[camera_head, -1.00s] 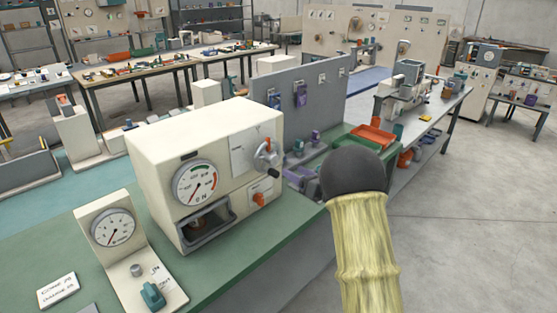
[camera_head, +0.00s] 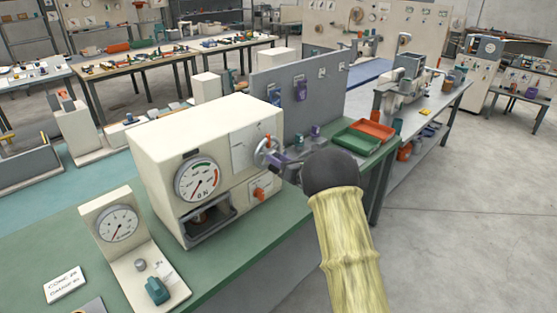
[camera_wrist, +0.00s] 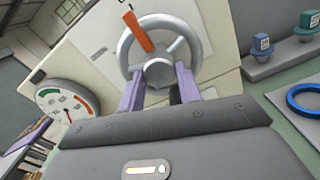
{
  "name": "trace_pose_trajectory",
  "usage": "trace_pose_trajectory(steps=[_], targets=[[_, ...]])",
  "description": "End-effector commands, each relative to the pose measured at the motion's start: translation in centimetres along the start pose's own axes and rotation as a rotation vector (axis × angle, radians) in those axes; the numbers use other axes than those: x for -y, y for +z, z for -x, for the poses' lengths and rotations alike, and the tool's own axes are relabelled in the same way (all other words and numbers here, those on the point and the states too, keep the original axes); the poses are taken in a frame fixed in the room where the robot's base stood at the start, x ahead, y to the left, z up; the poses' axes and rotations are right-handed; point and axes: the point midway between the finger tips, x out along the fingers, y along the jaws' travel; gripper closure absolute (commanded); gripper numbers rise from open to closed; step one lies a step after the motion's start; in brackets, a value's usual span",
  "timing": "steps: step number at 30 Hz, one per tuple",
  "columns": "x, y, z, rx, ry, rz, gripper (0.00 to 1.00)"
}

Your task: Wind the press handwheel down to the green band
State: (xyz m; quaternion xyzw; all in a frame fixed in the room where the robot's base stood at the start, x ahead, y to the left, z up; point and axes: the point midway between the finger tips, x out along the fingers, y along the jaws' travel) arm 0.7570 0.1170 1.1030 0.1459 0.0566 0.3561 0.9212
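The press is a cream box (camera_head: 165,150) on the green bench. Its grey handwheel (camera_head: 266,152) on the front right has an orange mark or handle, at the upper left of the rim in the wrist view (camera_wrist: 137,31). The round gauge (camera_head: 198,180) has a green band at the top and a red one at the right; its needle points down-left, outside the green. My gripper (camera_wrist: 159,72) has its purple fingers apart at the wheel's lower part, one on each side below the hub. Contact with the rim cannot be told. My arm partly hides the gripper in the head view.
An orange knob (camera_head: 258,194) sits below the handwheel. A smaller gauge stand (camera_head: 118,225) with a teal knob stands at the left front. A grey panel (camera_head: 300,95) rises behind the press. Green and orange trays (camera_head: 376,129) lie to the right. The floor at right is clear.

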Motion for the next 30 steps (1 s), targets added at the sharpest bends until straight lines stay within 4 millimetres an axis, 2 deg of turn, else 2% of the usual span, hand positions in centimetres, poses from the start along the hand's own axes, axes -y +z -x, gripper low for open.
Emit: trace_pose_trajectory(steps=[1,2,17,30], targets=[[0.0,0.01,0.01,0.0,0.0,0.0,0.83],[0.0,0.02,0.01,0.0,0.0,0.0,0.88],[0.06,-0.16,0.06,0.002,0.001,-0.081,0.88],[0.14,-0.35,0.1,0.003,0.0,-0.411,0.88]])
